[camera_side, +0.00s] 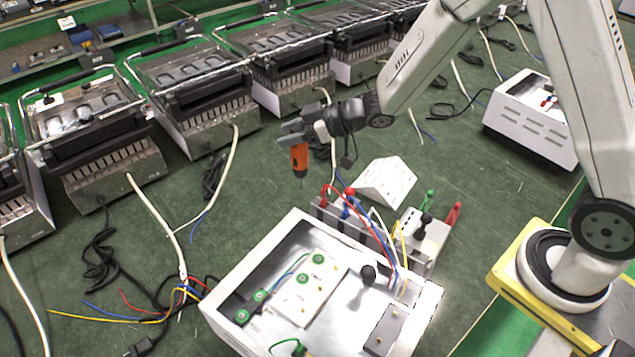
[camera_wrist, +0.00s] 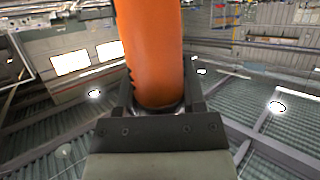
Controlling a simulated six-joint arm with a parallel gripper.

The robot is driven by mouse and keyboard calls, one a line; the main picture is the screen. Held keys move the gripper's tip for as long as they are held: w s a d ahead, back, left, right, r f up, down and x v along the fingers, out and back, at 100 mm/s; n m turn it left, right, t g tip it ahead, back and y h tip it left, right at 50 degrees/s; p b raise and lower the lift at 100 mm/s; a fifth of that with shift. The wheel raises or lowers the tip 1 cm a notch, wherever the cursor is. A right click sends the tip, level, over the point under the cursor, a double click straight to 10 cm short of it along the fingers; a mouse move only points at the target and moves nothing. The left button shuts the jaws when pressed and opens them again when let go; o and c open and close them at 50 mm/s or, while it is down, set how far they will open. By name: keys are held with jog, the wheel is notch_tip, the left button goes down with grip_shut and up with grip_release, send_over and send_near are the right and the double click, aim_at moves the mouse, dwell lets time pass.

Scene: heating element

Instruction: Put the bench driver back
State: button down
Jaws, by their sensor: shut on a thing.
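The bench driver (camera_side: 299,158) has an orange handle and a thin shaft pointing down. My gripper (camera_side: 298,140) is shut on its handle and holds it upright in the air above the green bench, behind the open white box. In the wrist view the orange handle (camera_wrist: 152,50) stands between my two fingers (camera_wrist: 155,105), with the ceiling behind it. The driver's tip hangs clear of the bench and touches nothing that I can see. I cannot make out a holder for the driver.
The open white box (camera_side: 255,247) holds wired parts and a black-knobbed lever. Several metal heaters (camera_side: 190,85) line the back. Loose cables cross the left bench.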

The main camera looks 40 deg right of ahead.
jog(key=w+d+m+t+h, duration=0.1)
jog(key=w+d+m+h, duration=0.1)
jog(key=d, duration=0.5)
jog(key=w+d+m+t+h, duration=0.2)
jog(key=w+d+m, duration=0.1)
jog(key=d, duration=0.3)
notch_tip(320, 180, down, 15)
jog(key=shift+s, duration=0.25)
jog(key=shift+f, duration=0.1)
jog(key=shift+f, duration=2.85)
jog(key=shift+f, duration=2.1)
jog(key=shift+f, duration=0.35)
